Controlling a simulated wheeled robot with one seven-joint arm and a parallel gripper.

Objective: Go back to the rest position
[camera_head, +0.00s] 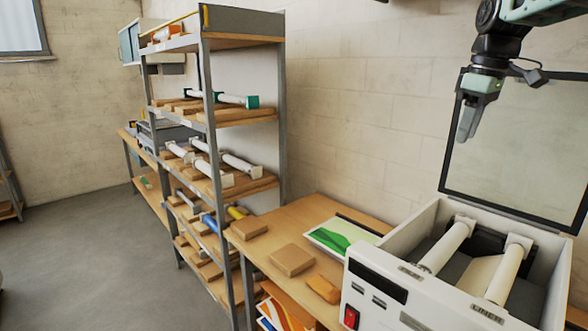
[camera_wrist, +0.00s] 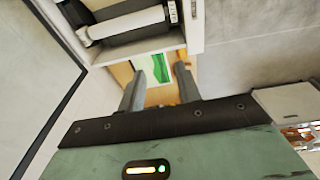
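My gripper (camera_head: 467,125) hangs in the air at the upper right of the head view, above and behind the white roll laminator (camera_head: 385,312). In the wrist view the two fingers of my gripper (camera_wrist: 159,78) are spread apart with nothing held between them. The laminator's lid (camera_head: 515,150) stands open. Two pale rollers lie inside, the left roller (camera_head: 447,246) and the right roller (camera_head: 510,268). Part of the laminator also shows at the top of the wrist view (camera_wrist: 195,30). My gripper touches nothing that I can see.
The floor (camera_head: 70,250) at left is clear.

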